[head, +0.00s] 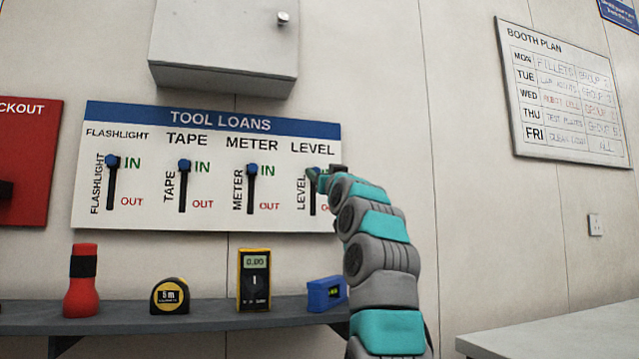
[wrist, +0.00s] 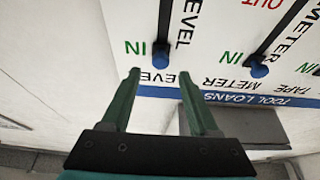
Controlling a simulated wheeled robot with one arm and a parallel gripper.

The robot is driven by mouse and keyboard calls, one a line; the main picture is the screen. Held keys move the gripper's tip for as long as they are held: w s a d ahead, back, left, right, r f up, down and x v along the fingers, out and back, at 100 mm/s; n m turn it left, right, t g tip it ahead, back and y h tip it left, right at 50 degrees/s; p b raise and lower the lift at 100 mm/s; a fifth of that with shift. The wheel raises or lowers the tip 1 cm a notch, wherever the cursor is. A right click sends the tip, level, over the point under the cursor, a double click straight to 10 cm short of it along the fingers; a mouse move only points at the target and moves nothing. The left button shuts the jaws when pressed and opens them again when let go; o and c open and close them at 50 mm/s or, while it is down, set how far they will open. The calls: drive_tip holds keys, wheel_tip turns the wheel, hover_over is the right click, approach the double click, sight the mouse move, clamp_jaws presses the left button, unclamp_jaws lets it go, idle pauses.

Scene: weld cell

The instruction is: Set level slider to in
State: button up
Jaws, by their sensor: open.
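The TOOL LOANS board (head: 215,220) hangs on the wall with several vertical sliders. The level slider (head: 313,205) is at its right end, its upper part mostly hidden behind my gripper (head: 322,177) in the head view. In the wrist view, where the board appears upside down, the level slider's blue knob (wrist: 160,55) sits beside the green IN label, at the end nearest the board's title. My gripper (wrist: 160,74) is open and empty. Its fingertips are on either side of the knob's line, with the knob just beyond them; contact cannot be told.
The meter knob (head: 252,169), tape knob (head: 184,165) and flashlight knob (head: 112,162) all stand at IN. A grey cabinet (head: 225,40) hangs above the board. A shelf (head: 130,318) below holds a flashlight, tape, meter and blue level (head: 325,294).

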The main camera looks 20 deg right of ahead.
drive_tip(key=shift+b+v, duration=0.9)
drive_tip(key=shift+v, duration=1.3)
